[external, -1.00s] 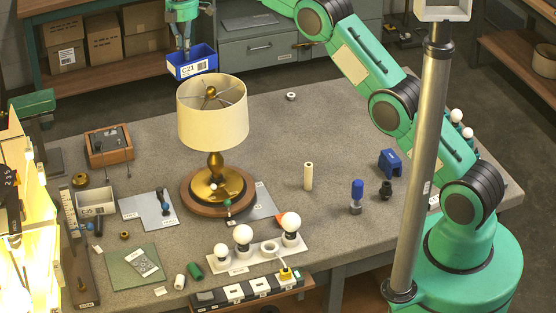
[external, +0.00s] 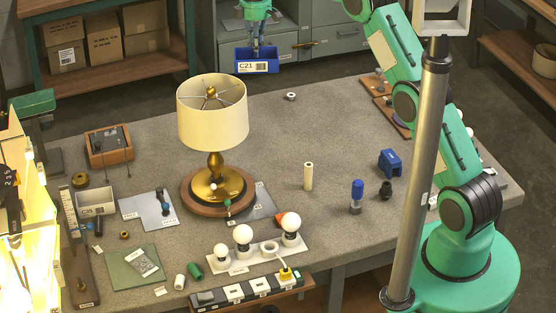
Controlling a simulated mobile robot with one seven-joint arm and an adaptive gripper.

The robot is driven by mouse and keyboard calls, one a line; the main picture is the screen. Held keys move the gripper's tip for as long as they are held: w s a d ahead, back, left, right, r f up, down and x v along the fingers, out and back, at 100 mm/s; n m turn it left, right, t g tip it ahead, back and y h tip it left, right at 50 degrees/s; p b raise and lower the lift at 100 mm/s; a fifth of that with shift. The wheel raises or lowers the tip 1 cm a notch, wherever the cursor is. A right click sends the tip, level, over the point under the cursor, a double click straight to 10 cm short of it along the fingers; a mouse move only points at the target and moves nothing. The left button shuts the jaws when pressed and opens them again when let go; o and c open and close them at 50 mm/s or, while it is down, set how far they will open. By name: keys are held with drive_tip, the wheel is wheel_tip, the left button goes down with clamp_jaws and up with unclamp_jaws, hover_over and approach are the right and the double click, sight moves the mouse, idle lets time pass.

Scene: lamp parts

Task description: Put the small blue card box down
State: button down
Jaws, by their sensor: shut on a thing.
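The small blue card box (external: 257,66) carries a white label reading C21 on its front. My gripper (external: 256,48) is shut on it from above and holds it in the air. In the picture it shows above and to the right of the lamp shade, near the far edge of the worktable (external: 300,120). How high it hangs over the table, or whether it is past the edge, I cannot tell. The fingertips are partly hidden by the box.
A brass lamp with a cream shade (external: 212,115) stands on a round wooden base left of centre. A small metal ring (external: 291,96) lies near the far edge. A cream cylinder (external: 308,176) stands mid-table. The table's far middle and right are mostly clear.

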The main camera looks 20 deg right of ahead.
drive_tip(key=s+d+f+n+b, duration=0.1)
drive_tip(key=s+d+f, duration=0.3)
drive_tip(key=d+f, duration=0.3)
drive_tip(key=s+d+f+n+b, duration=0.1)
drive_tip(key=s+d+f, duration=0.3)
drive_tip(key=f, duration=1.2)
drive_tip(key=s+d+f+n+b, duration=0.1)
drive_tip(key=s+d+f+b, duration=0.2)
drive_tip(key=d+f, duration=0.8)
drive_tip(key=shift+s+d+f+n, duration=0.25)
drive_tip(key=shift+s+f+n, duration=0.05)
drive_tip(key=shift+s+f, duration=0.15)
drive_tip(key=shift+w, duration=0.15)
drive_tip(key=w, duration=0.5)
drive_tip(key=w+f, duration=0.1)
drive_tip(key=w, duration=0.9)
drive_tip(key=shift+w+a+f, duration=0.1)
drive_tip(key=shift+w+f, duration=0.15)
drive_tip(key=shift+w, duration=0.15)
drive_tip(key=shift+f, duration=1.75)
drive_tip(key=shift+f, duration=0.15)
